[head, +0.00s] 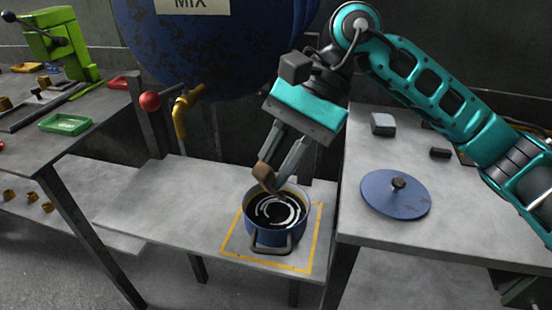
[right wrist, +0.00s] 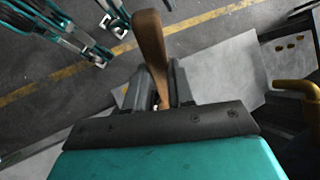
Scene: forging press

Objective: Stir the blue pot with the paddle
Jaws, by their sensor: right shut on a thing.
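The blue pot (head: 262,237) stands upright on the low grey bench, inside a yellow outlined square. It is open on top and holds dark liquid with pale curved streaks. My right gripper (head: 273,165) is above the pot's far rim, shut on the brown wooden paddle (head: 264,174). The paddle also shows between the fingers in the right wrist view (right wrist: 150,45). Its lower end is over the pot's opening; I cannot tell how deep it reaches.
A blue lid (head: 395,196) with a dark knob lies on the right table (head: 440,235). A large blue drum (head: 215,50) marked MIX and a yellow tap (head: 182,115) are behind. A red-knobbed lever (head: 150,101) stands left. The bench left of the pot is clear.

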